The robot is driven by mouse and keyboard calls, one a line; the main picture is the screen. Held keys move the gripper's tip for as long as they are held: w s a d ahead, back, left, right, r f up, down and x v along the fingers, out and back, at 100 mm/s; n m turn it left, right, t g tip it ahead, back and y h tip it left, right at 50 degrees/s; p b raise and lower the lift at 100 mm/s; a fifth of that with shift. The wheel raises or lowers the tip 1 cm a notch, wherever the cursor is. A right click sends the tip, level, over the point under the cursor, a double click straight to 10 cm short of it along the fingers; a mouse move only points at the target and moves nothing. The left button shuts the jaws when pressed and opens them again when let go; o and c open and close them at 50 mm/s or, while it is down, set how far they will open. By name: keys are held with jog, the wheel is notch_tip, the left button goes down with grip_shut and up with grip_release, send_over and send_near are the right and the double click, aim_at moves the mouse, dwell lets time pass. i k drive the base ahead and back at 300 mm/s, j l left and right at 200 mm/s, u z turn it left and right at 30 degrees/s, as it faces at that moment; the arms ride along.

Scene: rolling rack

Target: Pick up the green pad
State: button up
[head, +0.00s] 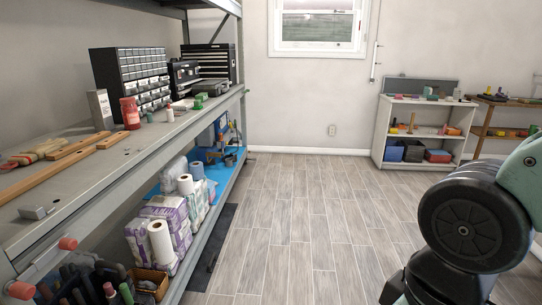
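Small green pieces (201,97) lie near the front edge of the rack's upper shelf (130,168), left of centre, close to a grey-green case. One of them may be the green pad, but they are too small to tell its shape. My arm fills the lower right of the head view. My gripper does not show, and nothing is seen touching the green pieces.
A red can (130,113), a drawer cabinet (132,78) and wooden strips stand or lie on the same shelf. Paper towels (161,240) are below. A white shelf unit (378,132) stands at the back right. The floor (295,220) between is clear.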

aim_at(198, 103)
jog(key=i, duration=1.95)
jog(key=i+u, duration=0.1)
jog(key=i, duration=0.55)
jog(key=i+l+u, duration=0.1)
jog(key=i, duration=0.55)
jog(key=i+l+u, duration=0.1)
jog(key=i+l, duration=0.15)
jog(key=i, duration=0.4)
jog(key=i+u, duration=0.3)
jog(key=i, duration=0.3)
jog(key=i+l+u, duration=0.2)
jog(key=i+u, duration=0.15)
jog(key=i, duration=0.2)
